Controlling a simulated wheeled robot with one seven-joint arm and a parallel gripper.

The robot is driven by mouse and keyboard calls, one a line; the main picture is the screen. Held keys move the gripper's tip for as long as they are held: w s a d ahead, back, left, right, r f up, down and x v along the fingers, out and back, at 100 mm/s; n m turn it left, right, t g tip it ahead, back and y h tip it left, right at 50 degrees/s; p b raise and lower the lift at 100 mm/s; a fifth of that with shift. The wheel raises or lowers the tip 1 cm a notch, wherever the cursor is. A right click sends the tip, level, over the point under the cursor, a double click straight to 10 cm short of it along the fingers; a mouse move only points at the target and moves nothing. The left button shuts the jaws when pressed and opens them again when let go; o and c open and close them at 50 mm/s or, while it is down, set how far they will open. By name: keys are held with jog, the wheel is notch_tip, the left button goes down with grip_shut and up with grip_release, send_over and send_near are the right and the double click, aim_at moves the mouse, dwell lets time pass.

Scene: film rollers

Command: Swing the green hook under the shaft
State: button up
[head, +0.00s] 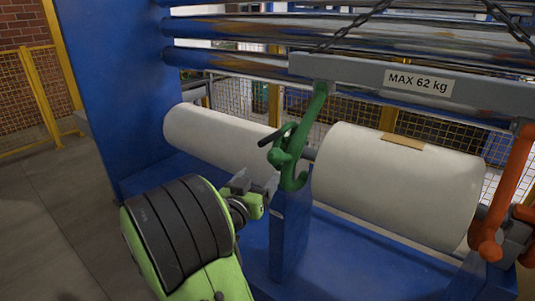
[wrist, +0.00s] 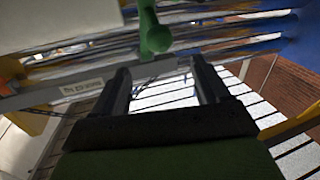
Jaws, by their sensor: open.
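The green hook (head: 318,103) hangs from a grey beam (head: 340,72) marked "MAX 62 kg". Its curved lower end is beside the short dark shaft (head: 309,155) between two white rolls; I cannot tell whether it is under the shaft. A dark rod (head: 270,138) sticks out from the hook to the left. My gripper (head: 264,188) is open just left of the hook's lower end, apart from it as far as I can see. In the wrist view, my gripper's fingers (wrist: 160,75) are spread with nothing between them, and a green rounded part of the hook (wrist: 153,36) shows beyond them.
A white roll (head: 215,138) lies left and a larger one (head: 395,185) right, above the blue frame (head: 290,235). An orange hook (head: 505,190) hangs at the beam's right end. Chains hold the beam. Steel rollers (head: 235,62) run behind. Floor is clear at left.

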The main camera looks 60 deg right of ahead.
aim_at(278, 152)
jog(key=d+p, duration=0.1)
jog(key=d, duration=0.3)
jog(key=w+d+p, duration=0.1)
jog(key=d+p, duration=0.1)
jog(key=d, duration=0.3)
jog(key=d+p, duration=0.1)
jog(key=d, duration=0.4)
jog(key=shift+w+d+p, duration=0.2)
jog(key=shift+d+p, duration=0.05)
jog(key=shift+p, duration=0.1)
jog(key=c, duration=1.4)
